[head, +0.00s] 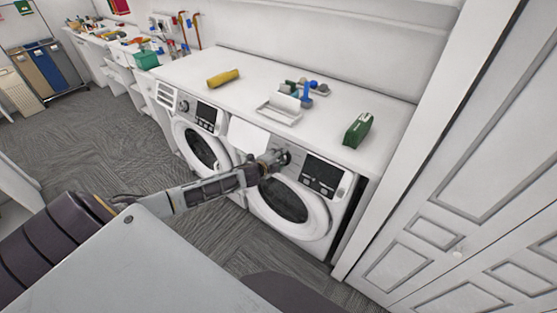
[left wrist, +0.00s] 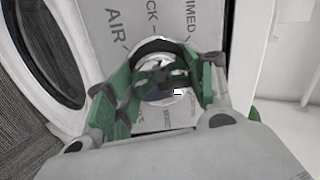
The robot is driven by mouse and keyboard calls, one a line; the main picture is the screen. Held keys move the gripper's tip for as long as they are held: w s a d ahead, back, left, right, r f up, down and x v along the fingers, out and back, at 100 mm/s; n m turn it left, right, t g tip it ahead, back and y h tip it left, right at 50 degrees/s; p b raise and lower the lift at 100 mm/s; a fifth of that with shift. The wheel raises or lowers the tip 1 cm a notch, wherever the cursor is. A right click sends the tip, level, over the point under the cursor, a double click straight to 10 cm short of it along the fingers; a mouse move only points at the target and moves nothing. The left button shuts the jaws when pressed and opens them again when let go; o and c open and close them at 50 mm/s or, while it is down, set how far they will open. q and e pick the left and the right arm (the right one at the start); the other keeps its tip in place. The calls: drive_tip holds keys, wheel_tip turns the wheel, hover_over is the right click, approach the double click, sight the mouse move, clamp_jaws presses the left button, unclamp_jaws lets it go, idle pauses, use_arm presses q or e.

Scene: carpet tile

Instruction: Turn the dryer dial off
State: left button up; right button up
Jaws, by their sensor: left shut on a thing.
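The dryer (head: 327,213) is the right-hand of two white front loaders under the white counter, with a round dark door and a dark display. Its dial (head: 287,157) sits on the panel left of the display, partly hidden by my left gripper (head: 277,160). In the left wrist view the green fingers of the left gripper (left wrist: 163,85) are closed around the round dial (left wrist: 165,94), with panel lettering around it. The dial's pointer setting cannot be read. My right gripper is not in view.
A second washer (head: 201,147) stands to the left. On the counter (head: 240,105) are a yellow roll (head: 223,77), a white tray (head: 279,110) with blue and green items, and a green box (head: 357,130). White panelled doors (head: 440,225) stand close on the right.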

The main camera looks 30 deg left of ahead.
use_arm(q)
drive_tip(key=o, duration=1)
drive_tip(key=shift+a, duration=0.1)
drive_tip(key=shift+s, duration=0.2)
drive_tip(key=shift+v, duration=5.8)
drive_tip(key=shift+r, duration=0.1)
